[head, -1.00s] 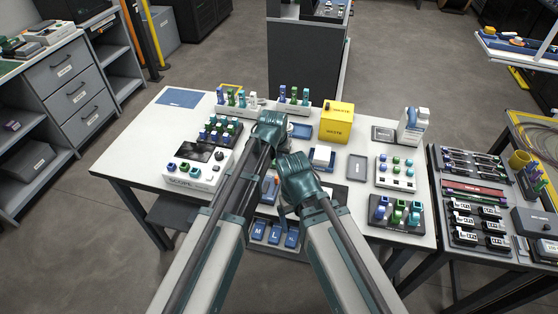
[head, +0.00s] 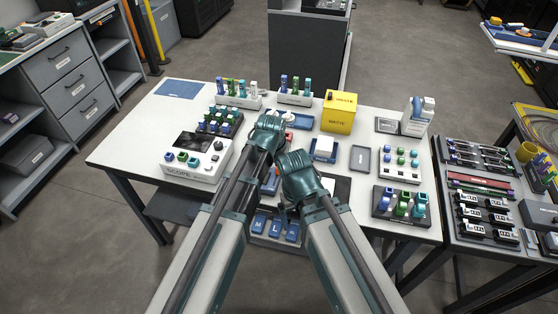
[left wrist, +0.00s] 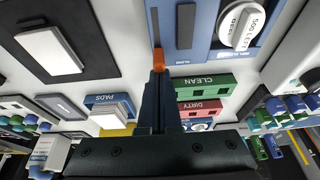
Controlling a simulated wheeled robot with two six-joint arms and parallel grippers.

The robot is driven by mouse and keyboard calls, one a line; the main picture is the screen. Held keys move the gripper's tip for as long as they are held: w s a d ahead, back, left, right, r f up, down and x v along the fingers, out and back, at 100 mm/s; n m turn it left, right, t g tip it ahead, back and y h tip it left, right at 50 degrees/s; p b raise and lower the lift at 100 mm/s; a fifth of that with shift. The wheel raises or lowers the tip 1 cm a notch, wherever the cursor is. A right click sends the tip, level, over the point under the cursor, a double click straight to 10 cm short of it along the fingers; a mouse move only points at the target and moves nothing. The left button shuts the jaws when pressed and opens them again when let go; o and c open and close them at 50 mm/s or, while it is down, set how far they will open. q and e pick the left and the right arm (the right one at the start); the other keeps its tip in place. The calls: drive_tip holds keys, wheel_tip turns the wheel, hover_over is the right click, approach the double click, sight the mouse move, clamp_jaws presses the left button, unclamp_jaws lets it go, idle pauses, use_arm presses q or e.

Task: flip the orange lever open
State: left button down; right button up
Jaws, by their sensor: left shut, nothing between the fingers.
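The orange lever (left wrist: 158,58) shows as a small orange piece in the left wrist view, at the edge of a blue device (left wrist: 172,52) with a grey slot. My left gripper (left wrist: 157,78) is shut and empty. Its fingertips are right at the lever in the picture; I cannot tell whether they touch it. In the head view, the device (head: 271,183) is mostly hidden between my arms, and the lever is not clear. The left gripper's fingers are hidden there too. My right gripper (head: 286,206) points down beside the device; its jaw opening is unclear.
Green CLEAN (left wrist: 208,86) and red DIRTY (left wrist: 200,109) blocks lie close to the left fingers. A white dial (left wrist: 242,26) sits on the blue device. A yellow waste box (head: 338,113) stands behind. Blue M and L blocks (head: 274,228) stand at the table's front edge.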

use_arm(q)
drive_tip(key=s, duration=0.2)
drive_tip(key=s+a, duration=0.1)
drive_tip(key=s, duration=0.1)
drive_tip(key=shift+s+a, duration=0.1)
drive_tip(key=shift+s, duration=0.3)
drive_tip(key=shift+w, duration=0.1)
drive_tip(key=shift+w, duration=0.5)
drive_tip(key=w, duration=0.1)
drive_tip(key=w+d, duration=0.1)
drive_tip(key=w, duration=0.1)
drive_tip(key=shift+w+d, duration=0.1)
drive_tip(key=shift+w, duration=0.2)
drive_tip(key=p+v, duration=0.9)
drive_tip(key=v, duration=0.1)
drive_tip(key=shift+s, duration=0.4)
